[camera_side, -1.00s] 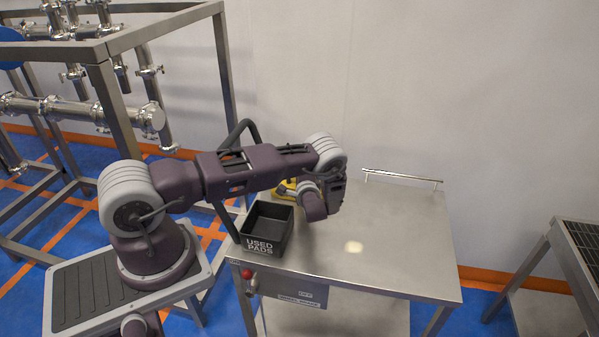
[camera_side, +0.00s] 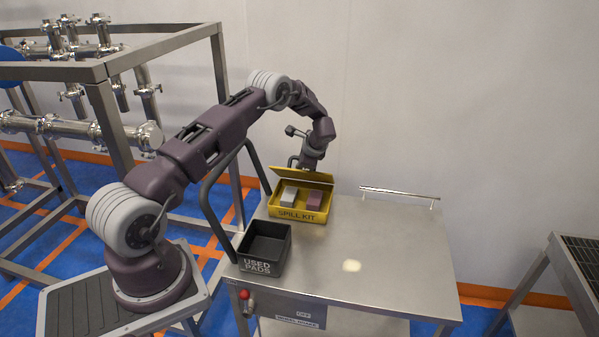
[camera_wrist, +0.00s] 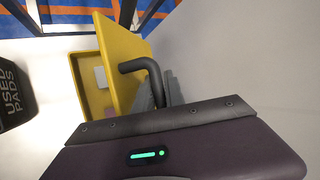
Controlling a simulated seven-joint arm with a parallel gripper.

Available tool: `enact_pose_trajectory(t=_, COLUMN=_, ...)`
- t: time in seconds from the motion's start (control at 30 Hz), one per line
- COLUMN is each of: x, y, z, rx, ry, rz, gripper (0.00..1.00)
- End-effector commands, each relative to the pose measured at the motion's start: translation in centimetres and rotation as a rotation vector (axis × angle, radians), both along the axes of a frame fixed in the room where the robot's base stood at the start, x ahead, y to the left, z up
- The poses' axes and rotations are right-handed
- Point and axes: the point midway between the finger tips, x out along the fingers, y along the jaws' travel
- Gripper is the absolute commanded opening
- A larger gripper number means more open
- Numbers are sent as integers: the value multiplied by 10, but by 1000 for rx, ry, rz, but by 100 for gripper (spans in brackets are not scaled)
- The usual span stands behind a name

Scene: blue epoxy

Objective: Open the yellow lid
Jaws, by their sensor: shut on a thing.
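The yellow lid (camera_side: 305,175) of the yellow spill kit box (camera_side: 277,212) stands raised, tilted up along the box's back side, and the box is open. The lid also shows in the wrist view (camera_wrist: 122,55) as a steep panel. A dark bent handle (camera_wrist: 138,65) sticks out from the lid's outer face. My gripper (camera_side: 294,163) is behind the lid, and in the wrist view its fingers (camera_wrist: 165,92) are shut at the handle. The exact contact is partly hidden. A pale block (camera_side: 289,196) and a dark red block (camera_side: 314,200) lie in the box.
A black bin marked USED PADS (camera_side: 264,256) stands in front of the box, to its left. A dark tube frame (camera_side: 208,205) rises at the steel table's (camera_side: 390,255) left edge. A rail (camera_side: 400,193) runs along the back. The table's right half is clear.

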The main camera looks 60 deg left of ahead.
Motion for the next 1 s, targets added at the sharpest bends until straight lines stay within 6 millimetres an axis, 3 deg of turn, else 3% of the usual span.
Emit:
enact_pose_trajectory(t=0.5, x=27, y=29, z=11, rx=-13, ry=26, rz=-4, gripper=0)
enact_pose_trajectory(t=1.0, x=33, y=34, z=10, rx=-16, ry=29, rz=-5, gripper=0)
